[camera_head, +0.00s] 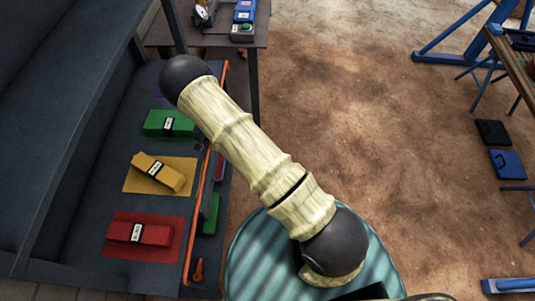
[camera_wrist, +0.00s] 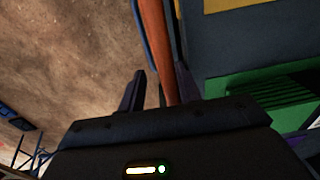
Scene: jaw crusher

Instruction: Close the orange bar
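The orange bar (camera_head: 201,195) runs along the right edge of a dark grey bench with coloured blocks, with a hooked end at the bottom. My arm crosses over its upper part in the head view. In the wrist view the orange bar (camera_wrist: 154,35) runs down from the top and passes between the two fingers of my gripper (camera_wrist: 160,72). The fingers are apart, one on each side of the bar. I cannot tell whether either touches it. In the head view my gripper is largely hidden by the arm.
Green (camera_head: 170,124), yellow (camera_head: 158,172) and red (camera_head: 140,233) blocks lie on the bench (camera_head: 100,195). A table (camera_head: 200,42) with small devices stands behind. The dirt floor (camera_head: 370,100) to the right is open, up to blue-legged stands at the far right.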

